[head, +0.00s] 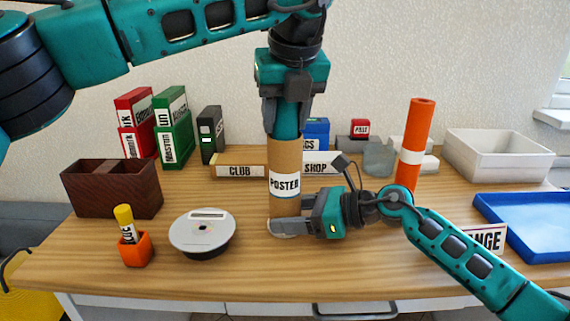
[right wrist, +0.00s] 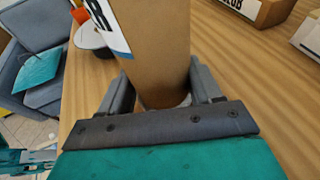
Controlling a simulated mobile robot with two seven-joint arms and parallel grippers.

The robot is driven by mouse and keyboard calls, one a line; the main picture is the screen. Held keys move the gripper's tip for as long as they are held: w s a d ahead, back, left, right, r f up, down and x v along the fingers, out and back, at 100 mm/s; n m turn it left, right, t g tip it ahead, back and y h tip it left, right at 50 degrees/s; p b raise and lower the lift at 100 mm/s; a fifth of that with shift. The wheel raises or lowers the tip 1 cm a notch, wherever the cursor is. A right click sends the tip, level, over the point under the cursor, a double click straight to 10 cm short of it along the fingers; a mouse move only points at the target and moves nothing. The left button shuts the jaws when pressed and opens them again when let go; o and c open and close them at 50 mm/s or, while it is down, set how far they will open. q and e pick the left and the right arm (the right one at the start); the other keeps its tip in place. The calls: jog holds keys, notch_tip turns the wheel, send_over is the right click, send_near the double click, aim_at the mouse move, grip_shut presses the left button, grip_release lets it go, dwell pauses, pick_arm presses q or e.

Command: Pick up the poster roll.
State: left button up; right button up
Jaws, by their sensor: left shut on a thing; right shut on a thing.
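The poster roll (head: 286,158) is a brown cardboard tube with a white POSTER label, upright near the middle of the wooden table. My left gripper (head: 287,122) comes down from above and is shut on its upper end. My right gripper (head: 287,226) reaches in low from the right and is shut on its lower part. In the right wrist view the poster roll (right wrist: 160,45) stands between both fingers of the right gripper (right wrist: 160,88). The right gripper hides the roll's foot in the head view, so I cannot tell whether it touches the table.
A grey disc (head: 203,232) and an orange cup (head: 137,249) with a yellow stick are at left, near a brown box (head: 110,188). CLUB and SHOP blocks (head: 240,171) lie behind the roll. An orange tube (head: 415,145), white bin (head: 495,155) and blue tray (head: 530,224) are at right.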

pick_arm(q)
grip_shut()
notch_tip(320, 180, up, 10)
dwell(0.6)
pick_arm(e)
jog(key=o, duration=0.9)
